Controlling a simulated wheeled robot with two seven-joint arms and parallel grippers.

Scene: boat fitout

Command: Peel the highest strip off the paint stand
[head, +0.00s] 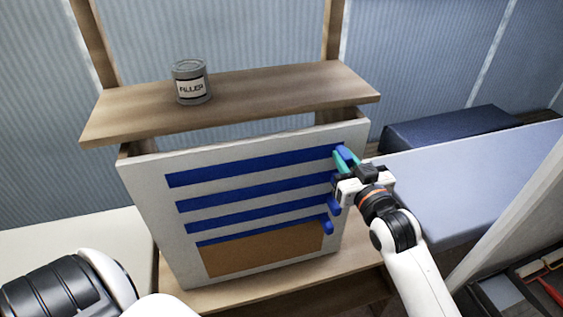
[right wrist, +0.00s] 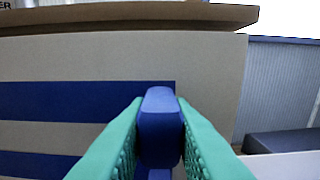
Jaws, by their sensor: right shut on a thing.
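The paint stand (head: 140,185) is a pale upright board with several blue strips across it and a brown patch at the bottom. The highest strip (head: 245,166) lies flat along the board, and in the right wrist view its right part (right wrist: 80,100) shows at left. Its blue end tab (right wrist: 160,125) sticks out toward the camera. My right gripper (head: 345,160), with green fingers, is shut on this tab at the board's upper right edge. The lower strips have blue tabs too, partly hidden by my gripper. My left arm shows at the lower left; its gripper is out of view.
A wooden shelf (head: 235,100) runs just above the board and carries a grey filler can (head: 191,82). A dark blue box (head: 450,140) and a pale blue surface (head: 470,185) lie to the right. A wooden ledge (head: 280,290) is below the board.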

